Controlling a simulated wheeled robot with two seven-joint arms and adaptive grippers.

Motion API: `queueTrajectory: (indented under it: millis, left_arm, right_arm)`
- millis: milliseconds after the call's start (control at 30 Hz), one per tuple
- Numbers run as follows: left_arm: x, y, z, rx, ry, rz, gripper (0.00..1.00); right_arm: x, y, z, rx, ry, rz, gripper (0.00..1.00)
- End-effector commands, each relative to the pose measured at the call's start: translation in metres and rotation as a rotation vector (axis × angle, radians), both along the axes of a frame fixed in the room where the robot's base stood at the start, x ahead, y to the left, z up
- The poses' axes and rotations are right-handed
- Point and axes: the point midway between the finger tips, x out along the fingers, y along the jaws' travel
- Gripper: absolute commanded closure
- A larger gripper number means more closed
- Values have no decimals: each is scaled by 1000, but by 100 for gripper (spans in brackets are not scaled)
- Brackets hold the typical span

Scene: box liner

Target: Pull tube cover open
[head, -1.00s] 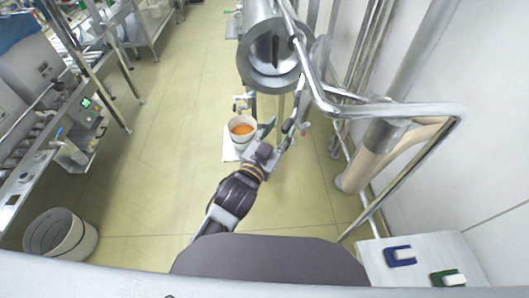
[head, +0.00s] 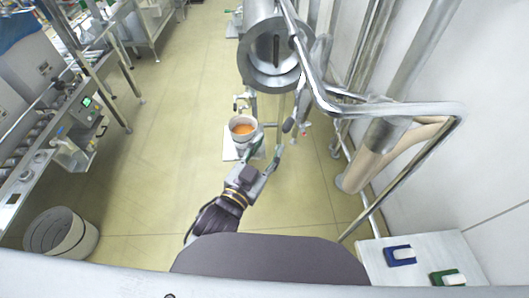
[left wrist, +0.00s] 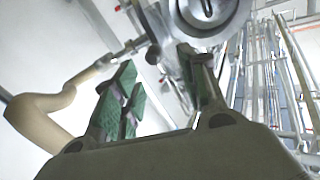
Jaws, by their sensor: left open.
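The large metal tube (head: 262,76) is at the top middle of the head view, its round end facing me. The end shows a thick rim and a dark recess with an upright bar. A grey plate-like part (head: 319,60) stands at its right side, partly behind a bent pipe; I cannot tell for sure whether it is the cover. The tube end also shows in the left wrist view (left wrist: 222,35) at the top. My left gripper (head: 266,150) is below the tube end, apart from it, open and empty; its green-padded fingers (left wrist: 158,80) are spread. My right gripper is out of view.
A bowl of orange contents (head: 243,137) stands on a white stand below the tube, close to my left gripper. Bent metal pipes (head: 390,109) run at right. A bin (head: 52,232) and machine bench stand left. Open floor lies between.

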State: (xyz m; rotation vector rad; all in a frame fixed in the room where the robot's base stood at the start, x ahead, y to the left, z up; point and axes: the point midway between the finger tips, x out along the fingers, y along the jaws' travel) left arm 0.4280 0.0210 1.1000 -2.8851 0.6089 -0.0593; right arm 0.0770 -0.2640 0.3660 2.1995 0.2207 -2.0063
Motion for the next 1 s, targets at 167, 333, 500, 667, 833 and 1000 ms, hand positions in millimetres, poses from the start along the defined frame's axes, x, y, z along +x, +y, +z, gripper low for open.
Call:
queueTrajectory:
  millis: [167,333,500,667,833,1000]
  left_arm:
    - [-8,3,0,0,1,-1,57]
    - [-11,4,0,0,0,-1,57]
    - [-11,5,0,0,0,-1,57]
    - [-11,5,0,0,0,-1,64]
    - [-7,5,5,0,-15,-1,86]
    - [3,5,20,1,-66,-2,100]
  right_arm:
    - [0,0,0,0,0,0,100]
    - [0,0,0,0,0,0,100]
    - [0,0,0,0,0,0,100]
    - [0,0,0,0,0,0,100]
    - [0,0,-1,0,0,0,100]
    - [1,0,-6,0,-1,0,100]
